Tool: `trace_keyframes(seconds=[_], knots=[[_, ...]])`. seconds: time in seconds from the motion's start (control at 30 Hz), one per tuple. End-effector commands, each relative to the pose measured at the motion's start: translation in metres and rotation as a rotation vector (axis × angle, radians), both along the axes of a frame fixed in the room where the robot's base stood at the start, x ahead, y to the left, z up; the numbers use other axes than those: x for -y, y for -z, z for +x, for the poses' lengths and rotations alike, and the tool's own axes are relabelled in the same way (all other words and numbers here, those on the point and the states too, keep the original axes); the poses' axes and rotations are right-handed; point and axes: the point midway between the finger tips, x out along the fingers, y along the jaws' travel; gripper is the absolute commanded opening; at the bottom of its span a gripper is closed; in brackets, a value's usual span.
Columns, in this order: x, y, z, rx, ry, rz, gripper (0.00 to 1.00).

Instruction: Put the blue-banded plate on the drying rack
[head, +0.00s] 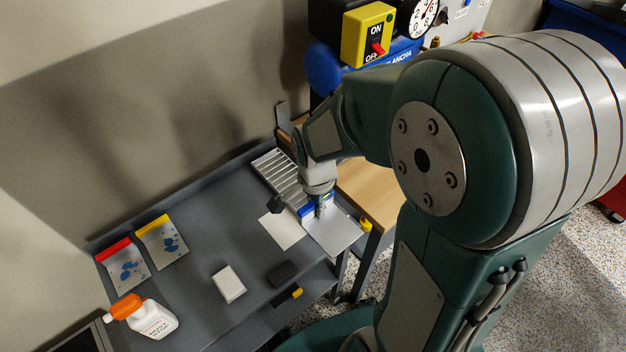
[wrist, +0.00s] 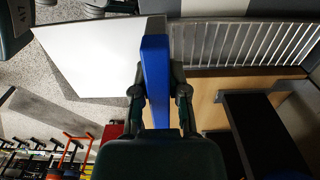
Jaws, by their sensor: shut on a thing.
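The blue-banded plate is a flat whitish square (head: 340,236) with a blue band along one edge. My gripper (head: 318,209) is shut on that blue band, and the plate hangs out toward the bench's right edge. In the wrist view the fingers (wrist: 158,95) close on both sides of the blue band (wrist: 156,70), and the white face (wrist: 95,55) extends left. The drying rack (head: 278,174) is a slatted metal panel behind and left of my gripper. Its bars also show in the wrist view (wrist: 240,44), to the right of the band. My wrist hides part of the rack.
A red-banded plate (head: 125,268) and a yellow-banded plate (head: 163,243), both blue-stained, lie at left. A white bottle (head: 153,320) with an orange cap, a white block (head: 229,284) and a dark block (head: 284,273) stand nearer. A pale sheet (head: 281,229) lies beside my gripper.

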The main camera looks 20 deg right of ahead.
Motion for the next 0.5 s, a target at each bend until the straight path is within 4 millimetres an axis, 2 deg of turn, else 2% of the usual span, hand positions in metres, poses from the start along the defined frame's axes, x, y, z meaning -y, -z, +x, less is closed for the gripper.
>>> trace_keyframes(seconds=[0.17, 0.5], knots=[[0.001, 0.009, 0.016, -0.002, -0.003, 0.000, 0.00], [0.009, 0.036, 0.078, 0.000, -0.002, 0.000, 0.00]])
